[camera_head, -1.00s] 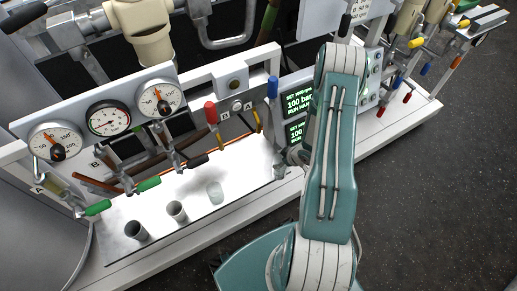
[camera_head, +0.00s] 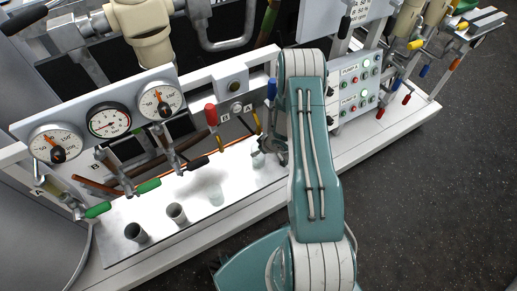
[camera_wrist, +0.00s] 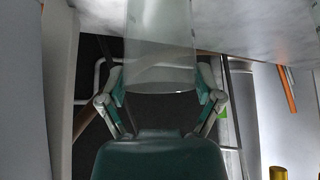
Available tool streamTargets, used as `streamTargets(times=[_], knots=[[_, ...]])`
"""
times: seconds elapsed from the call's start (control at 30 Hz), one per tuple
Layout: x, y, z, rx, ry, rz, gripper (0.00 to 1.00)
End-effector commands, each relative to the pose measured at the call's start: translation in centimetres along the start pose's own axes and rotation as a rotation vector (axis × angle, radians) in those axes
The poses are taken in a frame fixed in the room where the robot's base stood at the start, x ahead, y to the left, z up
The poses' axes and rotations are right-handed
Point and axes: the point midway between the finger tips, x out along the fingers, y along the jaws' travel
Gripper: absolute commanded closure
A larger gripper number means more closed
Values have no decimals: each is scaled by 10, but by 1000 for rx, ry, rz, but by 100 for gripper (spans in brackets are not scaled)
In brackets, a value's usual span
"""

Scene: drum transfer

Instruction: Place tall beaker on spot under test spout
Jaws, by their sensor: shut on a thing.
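My gripper (camera_wrist: 160,98) is shut on a clear, tall beaker (camera_wrist: 160,40), which rises between its fingers in the wrist view. In the head view the gripper (camera_head: 271,148) is partly hidden by my arm, at the right part of the bright white tray (camera_head: 190,212). The held beaker (camera_head: 257,159) shows faintly just left of it; whether its base touches the tray is unclear. I cannot tell which fitting is the test spout, as several valves and pipes hang above the tray.
A pump panel (camera_head: 358,90) is right of my arm.

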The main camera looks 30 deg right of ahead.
Motion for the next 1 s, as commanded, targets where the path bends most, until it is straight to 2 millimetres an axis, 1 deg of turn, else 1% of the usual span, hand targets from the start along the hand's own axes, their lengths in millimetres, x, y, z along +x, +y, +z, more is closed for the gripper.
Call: streamTargets(times=[0.07,0.1,0.13,0.5,0.63,0.77,1.0], knots=[[2,0,1,1,0,0,57],[2,0,1,0,0,0,3],[1,0,1,0,0,0,0],[1,0,1,0,0,0,0],[-6,0,0,0,0,0,0],[-26,1,0,2,1,2,0],[-72,1,0,2,1,3,0]])
